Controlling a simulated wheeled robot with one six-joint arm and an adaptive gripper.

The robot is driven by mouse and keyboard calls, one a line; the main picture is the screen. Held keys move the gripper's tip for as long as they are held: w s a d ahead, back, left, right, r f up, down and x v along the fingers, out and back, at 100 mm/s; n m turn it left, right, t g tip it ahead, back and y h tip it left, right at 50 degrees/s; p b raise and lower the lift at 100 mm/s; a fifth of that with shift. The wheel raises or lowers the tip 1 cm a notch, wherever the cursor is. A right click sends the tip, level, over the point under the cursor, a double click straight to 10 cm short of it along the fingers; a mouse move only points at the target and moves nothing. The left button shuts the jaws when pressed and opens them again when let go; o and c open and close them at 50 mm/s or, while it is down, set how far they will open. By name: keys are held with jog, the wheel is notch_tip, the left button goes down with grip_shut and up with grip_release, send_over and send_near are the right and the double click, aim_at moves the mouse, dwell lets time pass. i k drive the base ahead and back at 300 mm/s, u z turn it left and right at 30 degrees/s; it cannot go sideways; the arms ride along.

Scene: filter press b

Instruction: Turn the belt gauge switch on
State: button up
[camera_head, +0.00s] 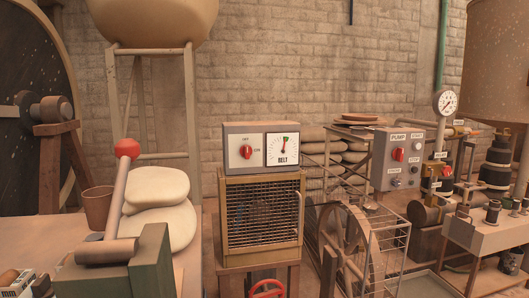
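The belt gauge box (262,168) is a grey box with a pale front, on top of a brown cage with a wire-mesh front. Its switch (246,152) is a red knob on the left half of the front, with OFF marked above and ON marked to its right. The knob looks roughly upright, toward OFF. The round-scale gauge (283,149) labelled BELT is on the right half, its needle pointing nearly straight up. My gripper is not in view. Nothing covers the switch.
A lever with a red ball (127,148) rises from a green block (151,262) at the left front, beside pale stacked sacks (158,187). Right of the mesh cage (262,213) stand a spoked wheel (347,245) and a PUMP panel (397,158) with another red knob. A red part (267,287) shows at the bottom.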

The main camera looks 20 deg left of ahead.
aim_at(246, 150)
jog(key=z, duration=0.85)
jog(key=i, duration=1.8)
jog(key=u, duration=4.25)
